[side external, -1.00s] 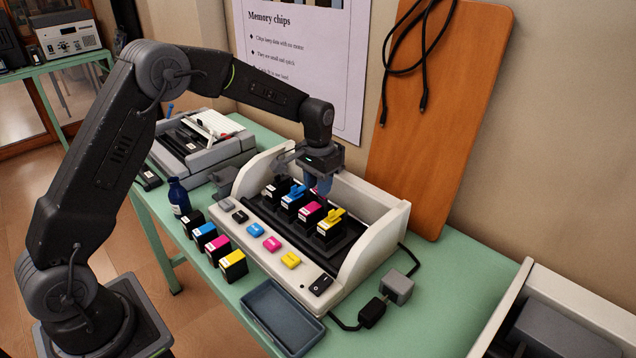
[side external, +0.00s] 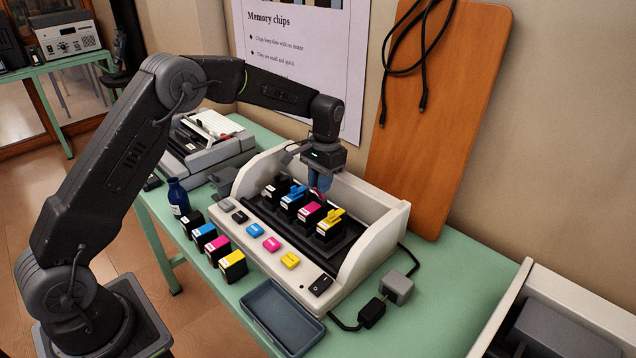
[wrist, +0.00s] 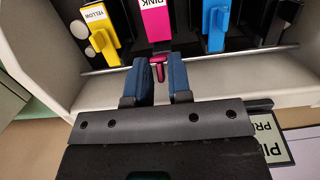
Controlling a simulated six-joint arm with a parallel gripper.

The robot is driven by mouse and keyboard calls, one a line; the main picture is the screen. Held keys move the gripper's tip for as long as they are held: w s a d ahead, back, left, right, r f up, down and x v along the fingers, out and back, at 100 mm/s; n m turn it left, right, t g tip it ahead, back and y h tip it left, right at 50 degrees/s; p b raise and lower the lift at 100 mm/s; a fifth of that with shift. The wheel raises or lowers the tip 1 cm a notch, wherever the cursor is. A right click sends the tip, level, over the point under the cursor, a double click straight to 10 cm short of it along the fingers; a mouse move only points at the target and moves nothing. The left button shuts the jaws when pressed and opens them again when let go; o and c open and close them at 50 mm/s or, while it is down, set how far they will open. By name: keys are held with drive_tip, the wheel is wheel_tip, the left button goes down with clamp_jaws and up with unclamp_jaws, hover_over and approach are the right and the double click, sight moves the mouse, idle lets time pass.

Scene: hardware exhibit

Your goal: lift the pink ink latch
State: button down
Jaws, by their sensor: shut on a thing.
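The pink ink cartridge (side external: 309,214) sits in the printer carriage between the blue and yellow cartridges. Its label shows in the wrist view (wrist: 154,5). The pink latch (wrist: 158,70) is a small T-shaped piece behind that cartridge, between my two blue fingers. My gripper (wrist: 157,78) is shut on the pink latch. In the side view my gripper (side external: 320,186) reaches down behind the cartridges, with a bit of pink at its fingers. How far the latch is tilted cannot be told.
The blue cartridge (side external: 292,203) and yellow cartridge (side external: 330,228) stand close on either side, with a black one beyond. The printer's pale right wall (side external: 372,246) stands near.

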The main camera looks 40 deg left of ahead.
drive_tip(key=shift+w+g, duration=0.4)
drive_tip(key=shift+g, duration=0.3)
drive_tip(key=shift+r, duration=0.1)
drive_tip(key=c, duration=1.3)
unclamp_jaws()
drive_tip(key=shift+v, duration=6.85)
